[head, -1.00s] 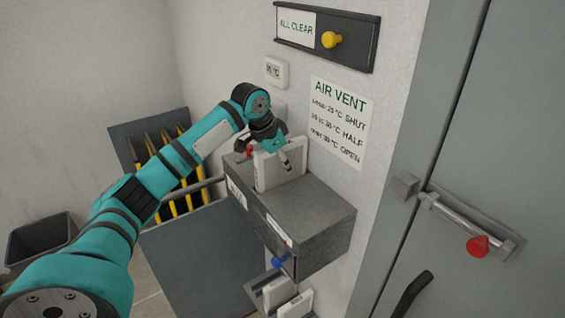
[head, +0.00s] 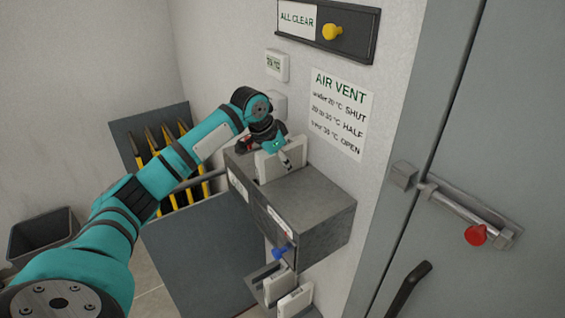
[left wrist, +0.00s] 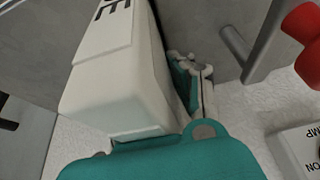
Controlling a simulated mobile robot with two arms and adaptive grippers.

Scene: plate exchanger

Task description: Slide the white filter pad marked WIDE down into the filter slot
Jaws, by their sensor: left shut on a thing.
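My left gripper (head: 280,152) is shut on a white filter pad (head: 267,167) above the grey box (head: 310,205) on the wall. The pad stands about upright, and its lower part is hidden in the box top, where the filter slot seems to be. The slot's opening cannot be seen clearly. In the left wrist view the pad (left wrist: 115,85) lies close against the teal gripper, with a letter E at the top edge of the picture; the rest of its marking is out of view. My right gripper is not in view.
A red knob (left wrist: 305,45) is near the gripper. A blue knob (head: 282,253) is on the box's lower front, with white pads (head: 278,289) in a holder below. A grey door with a red-knobbed bolt (head: 476,235) stands at right. A bin (head: 42,238) is at left.

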